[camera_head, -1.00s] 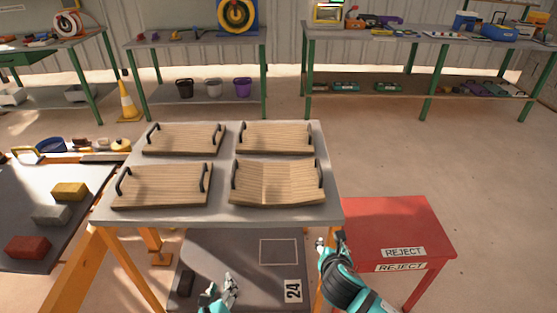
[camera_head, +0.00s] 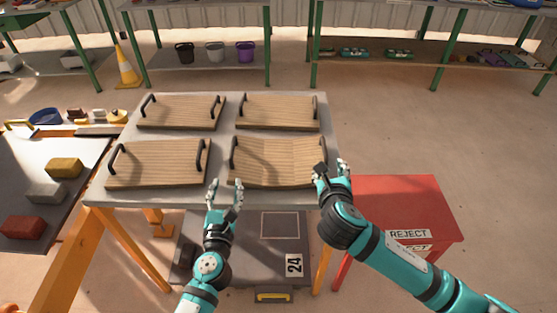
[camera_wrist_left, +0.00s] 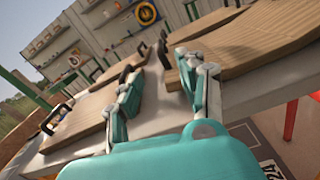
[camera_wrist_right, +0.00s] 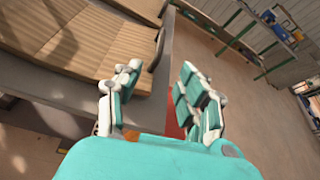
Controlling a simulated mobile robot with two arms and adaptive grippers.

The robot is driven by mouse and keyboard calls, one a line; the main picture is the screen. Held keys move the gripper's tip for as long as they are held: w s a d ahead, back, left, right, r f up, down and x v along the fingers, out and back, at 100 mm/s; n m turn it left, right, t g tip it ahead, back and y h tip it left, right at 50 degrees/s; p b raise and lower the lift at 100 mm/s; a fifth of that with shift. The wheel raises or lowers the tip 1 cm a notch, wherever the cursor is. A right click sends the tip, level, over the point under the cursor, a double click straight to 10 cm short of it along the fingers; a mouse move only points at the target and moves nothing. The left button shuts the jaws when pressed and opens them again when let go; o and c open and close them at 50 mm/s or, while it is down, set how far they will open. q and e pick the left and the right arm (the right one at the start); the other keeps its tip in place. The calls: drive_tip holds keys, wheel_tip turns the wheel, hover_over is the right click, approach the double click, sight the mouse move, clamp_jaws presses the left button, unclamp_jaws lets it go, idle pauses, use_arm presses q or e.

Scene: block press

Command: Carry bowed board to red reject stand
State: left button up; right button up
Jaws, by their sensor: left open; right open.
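The bowed board (camera_head: 278,163), wooden with a bend across its middle and a dark handle at each end, lies at the front right of the grey table (camera_head: 225,196). It also shows in the left wrist view (camera_wrist_left: 255,40) and right wrist view (camera_wrist_right: 75,40). My left gripper (camera_head: 225,195) is open near the table's front edge, close to the board's left handle (camera_wrist_left: 164,54). My right gripper (camera_head: 331,172) is open at the board's right end, near its right handle (camera_wrist_right: 157,48). Neither holds anything. The red reject stand (camera_head: 400,200) is right of the table, partly behind my right arm.
Three flat boards lie on the table: front left (camera_head: 158,163), back left (camera_head: 180,112) and back right (camera_head: 278,112). A bench with coloured blocks (camera_head: 64,168) stands at the left. Open floor lies to the right. The red stand's visible top is bare.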

sight(232, 150)
use_arm(q)
drive_tip(key=w, duration=1.4)
use_arm(e)
drive_tip(key=x, duration=1.4)
drive_tip(key=shift+s, duration=0.1)
use_arm(q)
clamp_jaws()
use_arm(e)
clamp_jaws()
use_arm(q)
drive_tip(key=shift+d, duration=0.1)
